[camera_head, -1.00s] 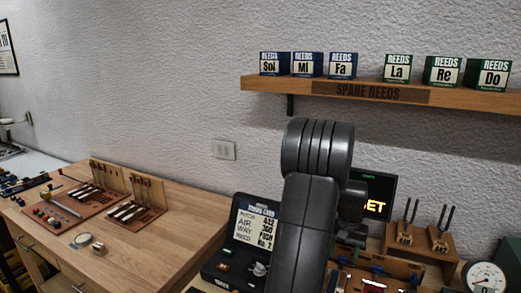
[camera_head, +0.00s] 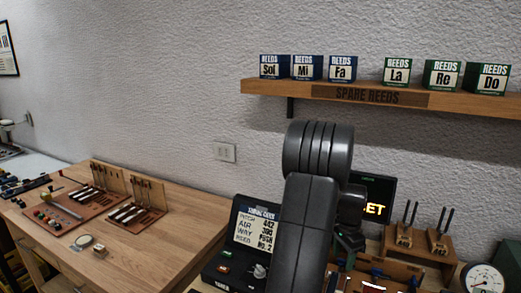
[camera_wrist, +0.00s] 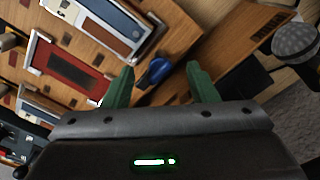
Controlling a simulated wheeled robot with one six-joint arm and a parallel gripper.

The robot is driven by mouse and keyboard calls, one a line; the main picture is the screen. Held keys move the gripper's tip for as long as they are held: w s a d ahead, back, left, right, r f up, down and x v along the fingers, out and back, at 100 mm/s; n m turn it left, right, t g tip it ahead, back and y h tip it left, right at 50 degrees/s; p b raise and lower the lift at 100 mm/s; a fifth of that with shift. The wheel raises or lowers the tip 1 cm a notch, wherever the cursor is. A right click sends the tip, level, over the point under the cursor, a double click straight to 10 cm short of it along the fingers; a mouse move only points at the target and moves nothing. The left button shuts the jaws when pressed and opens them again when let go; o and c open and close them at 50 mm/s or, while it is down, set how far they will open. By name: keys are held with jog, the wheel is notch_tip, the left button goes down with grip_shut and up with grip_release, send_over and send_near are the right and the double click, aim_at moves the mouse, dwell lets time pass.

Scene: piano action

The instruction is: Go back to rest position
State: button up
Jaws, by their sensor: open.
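My gripper (camera_wrist: 160,88) shows in the wrist view with its two green fingers spread apart and nothing between them. A blue object (camera_wrist: 154,72) lies beyond the fingertips on the wooden surface, apart from them. In the head view my dark arm stands in front of the workbench and hides part of it, and my fingertips cannot be made out there.
A shelf (camera_head: 470,99) holds several reed boxes (camera_head: 341,69). On the bench are a tuning case (camera_head: 256,227), a lit display (camera_head: 378,190), tool racks (camera_head: 125,207) and a dial gauge (camera_head: 484,279). A red-framed panel (camera_wrist: 42,57) lies below the gripper. Bench wood is bare left of the case.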

jog(key=m+p, duration=0.1)
jog(key=m, duration=0.3)
jog(key=shift+m, duration=0.4)
jog(key=shift+m+p, duration=0.4)
jog(key=shift+m, duration=1.6)
jog(key=shift+r, duration=0.15)
